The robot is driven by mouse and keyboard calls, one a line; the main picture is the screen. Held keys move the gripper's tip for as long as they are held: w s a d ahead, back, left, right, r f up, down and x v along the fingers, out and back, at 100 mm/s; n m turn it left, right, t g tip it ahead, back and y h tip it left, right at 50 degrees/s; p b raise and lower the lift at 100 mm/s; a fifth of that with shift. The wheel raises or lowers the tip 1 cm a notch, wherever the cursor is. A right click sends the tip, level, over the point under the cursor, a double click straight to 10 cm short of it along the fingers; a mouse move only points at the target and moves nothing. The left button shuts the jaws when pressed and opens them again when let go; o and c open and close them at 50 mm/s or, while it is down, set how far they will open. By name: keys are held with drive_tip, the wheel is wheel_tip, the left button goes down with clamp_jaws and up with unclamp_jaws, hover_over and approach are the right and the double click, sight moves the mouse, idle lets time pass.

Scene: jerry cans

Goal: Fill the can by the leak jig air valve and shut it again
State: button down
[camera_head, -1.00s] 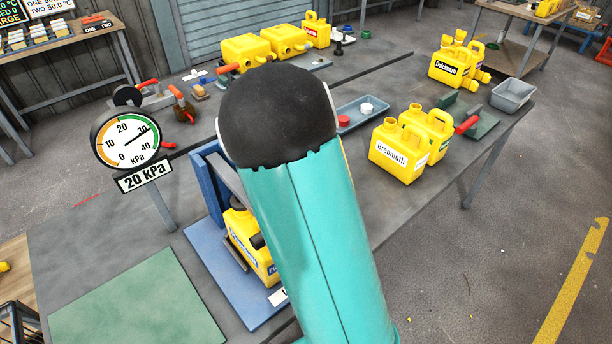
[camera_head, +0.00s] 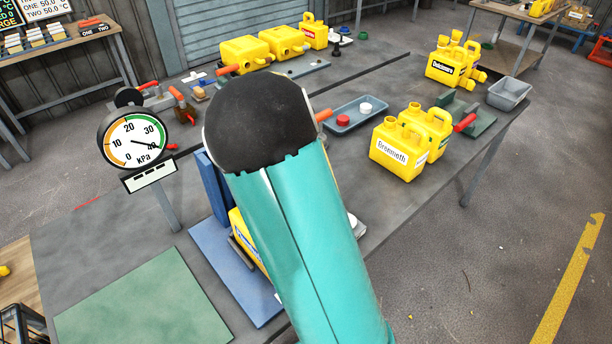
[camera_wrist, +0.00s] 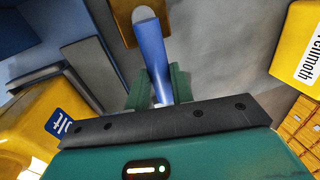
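The leak jig (camera_head: 215,190), with a blue base and upright, stands on the bench in the head view. A yellow can (camera_head: 240,232) sits in it, mostly hidden by my arm. In the wrist view a yellow can with a blue label (camera_wrist: 35,125) is at the left. My gripper (camera_wrist: 158,88) has its green fingers on both sides of a blue lever handle (camera_wrist: 150,45) and looks closed on it. In the head view my arm hides my gripper and the valve. The round gauge (camera_head: 133,138) points near 40 kPa, and the plate under it (camera_head: 150,177) shows only dashes.
Two yellow cans, one labelled Brennoth (camera_head: 395,150), stand to the right. A grey tray with a red and a white cap (camera_head: 360,115) lies behind them. More yellow cans (camera_head: 245,55) lie at the back. A green mat (camera_head: 145,300) lies bare at front left.

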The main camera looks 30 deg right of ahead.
drive_tip(key=c, duration=1.2)
unclamp_jaws()
drive_tip(key=shift+w+a, duration=0.1)
drive_tip(key=shift+c, duration=0.2)
wheel_tip(320, 180, up, 14)
drive_tip(key=a, duration=0.2)
drive_tip(key=shift+s+a+f, duration=0.2)
drive_tip(key=shift+s+a, duration=0.05)
